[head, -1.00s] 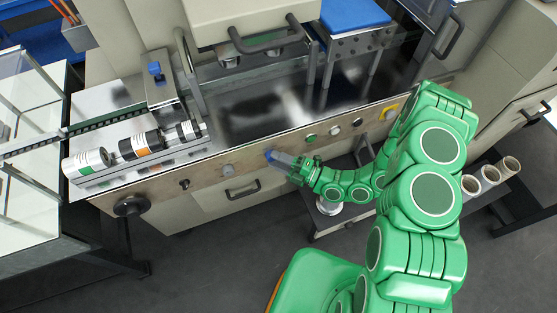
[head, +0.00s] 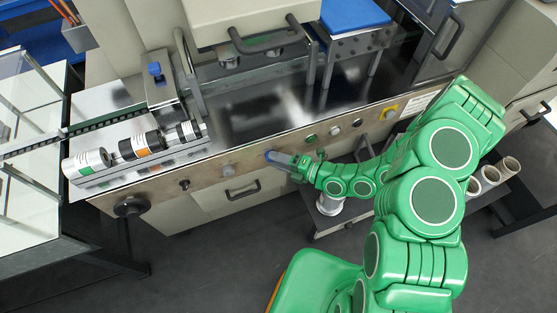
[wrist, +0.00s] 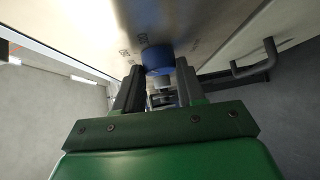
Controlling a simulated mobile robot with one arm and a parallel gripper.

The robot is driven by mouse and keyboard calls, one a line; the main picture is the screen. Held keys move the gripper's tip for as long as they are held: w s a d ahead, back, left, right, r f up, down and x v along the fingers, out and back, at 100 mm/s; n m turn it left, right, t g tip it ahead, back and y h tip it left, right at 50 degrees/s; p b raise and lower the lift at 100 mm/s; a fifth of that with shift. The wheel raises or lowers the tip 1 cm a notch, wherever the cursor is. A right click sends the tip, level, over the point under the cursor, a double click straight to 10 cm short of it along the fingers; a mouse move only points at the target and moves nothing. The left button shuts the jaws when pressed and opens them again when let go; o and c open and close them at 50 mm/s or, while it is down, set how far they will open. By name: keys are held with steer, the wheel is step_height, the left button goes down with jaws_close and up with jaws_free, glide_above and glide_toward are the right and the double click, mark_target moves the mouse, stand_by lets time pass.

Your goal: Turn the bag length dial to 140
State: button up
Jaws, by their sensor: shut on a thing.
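The blue bag length dial (head: 269,155) sits on the front panel of the wrapper, and it also shows in the wrist view (wrist: 157,57). My gripper (head: 280,159) reaches it from the right in the head view. In the wrist view, the two dark fingers of my gripper (wrist: 158,70) stand on either side of the blue dial, shut on it. Small printed marks (wrist: 143,39) show on the panel around the dial. They are too small and tilted to read, and I cannot tell which value the dial points at.
A drawer handle (head: 242,191) is below the panel. Film rolls (head: 88,162) lie at left.

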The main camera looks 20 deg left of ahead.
steer(key=shift+r+n+h, duration=0.1)
steer(key=shift+n+h, duration=0.5)
steer(key=shift+h, duration=0.1)
steer(key=shift+r+n+t+h, duration=0.1)
steer(key=shift+n+t+h, duration=0.55)
steer(key=shift+h, duration=0.25)
stand_by(0.3)
steer(key=o, duration=1)
steer(key=shift+o, duration=0.2)
steer(key=shift+f+m+g+y, duration=0.15)
steer(key=shift+m+g+y, duration=0.2)
steer(key=shift+m+y, duration=0.35)
steer(key=shift+f+m+g+y, duration=0.15)
steer(key=shift+m+g+y, duration=0.15)
steer(key=shift+m+y, duration=0.4)
steer(key=shift+f+m+y, duration=0.15)
steer(key=shift+m+y, duration=0.9)
steer(key=shift+y, duration=0.35)
